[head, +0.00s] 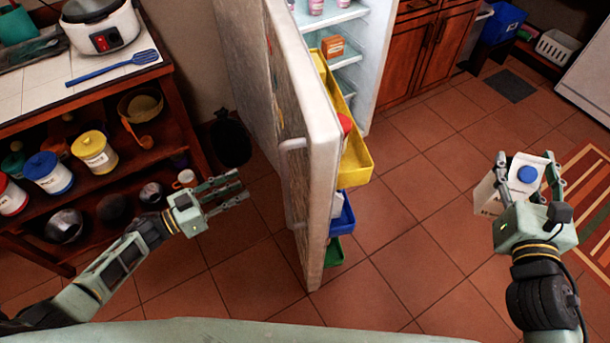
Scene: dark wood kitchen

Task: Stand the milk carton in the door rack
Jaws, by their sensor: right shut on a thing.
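The milk carton (524,172) is white with a blue cap, at the right of the head view. My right gripper (528,183) is shut on it and holds it above the tiled floor; its lower part is partly hidden by the fingers. The fridge door (315,190) stands open in the middle. Its inner side bears a yellow door rack (354,166), with a blue rack (343,220) and a green rack (333,252) below. A red-topped item (345,123) shows by the yellow rack. My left gripper (238,190) is open and empty, left of the door.
The fridge interior (345,50) holds a brown box (333,46) and pink-labelled containers. A wooden shelf unit (90,215) with jars, bowls and a rice cooker (101,28) stands at the left. The floor (420,220) between the door and my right gripper is clear.

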